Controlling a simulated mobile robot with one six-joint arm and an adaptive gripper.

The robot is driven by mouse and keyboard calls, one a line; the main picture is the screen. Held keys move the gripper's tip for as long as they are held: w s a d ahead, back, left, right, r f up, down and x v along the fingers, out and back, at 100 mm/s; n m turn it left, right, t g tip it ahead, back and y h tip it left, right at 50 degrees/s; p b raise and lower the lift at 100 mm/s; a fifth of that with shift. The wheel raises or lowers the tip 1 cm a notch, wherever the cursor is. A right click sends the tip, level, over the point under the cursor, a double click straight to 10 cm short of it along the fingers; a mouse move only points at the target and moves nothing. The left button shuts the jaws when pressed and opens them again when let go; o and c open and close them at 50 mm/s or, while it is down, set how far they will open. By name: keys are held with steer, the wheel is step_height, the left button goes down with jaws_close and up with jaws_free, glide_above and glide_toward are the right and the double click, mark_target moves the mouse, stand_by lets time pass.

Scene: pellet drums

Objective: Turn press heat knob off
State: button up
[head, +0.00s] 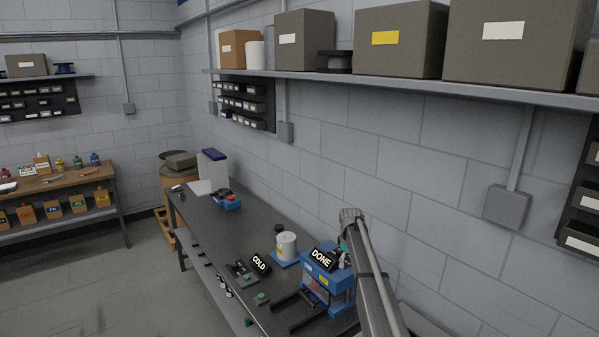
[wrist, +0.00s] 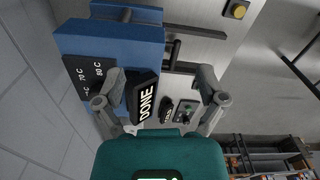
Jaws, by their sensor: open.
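The blue press (head: 340,296) stands at the near end of the dark bench, partly behind my arm in the head view. In the wrist view the press (wrist: 120,40) fills the upper left. A dark dial panel (wrist: 88,78) with "70 C" and "80 C" marks is on its side. The heat knob cannot be made out; my left finger covers part of that area. A black DONE sign (head: 322,260) sits at the press and shows between my fingers in the wrist view (wrist: 143,100). My gripper (wrist: 161,72) is open, with nothing seen held between its fingers.
A COLD sign (head: 260,262), a white pot on a blue base (head: 286,247) and a small control box with a green light (wrist: 187,110) are nearby. Boxes (head: 400,40) fill the wall shelf above. The bench's middle (head: 240,225) is largely clear.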

steer(key=s+f+m+b, duration=0.3)
steer(key=s+f+b, duration=0.3)
steer(key=s, duration=0.8)
steer(key=s+f+m+b, duration=0.3)
steer(key=s+f+b, duration=0.3)
steer(key=s, duration=0.8)
steer(key=s+a+f+m+b, duration=0.1)
steer(key=s+f+m+b, duration=0.2)
steer(key=s+f+b, duration=0.4)
steer(key=s, duration=0.8)
steer(key=shift+f, duration=0.25)
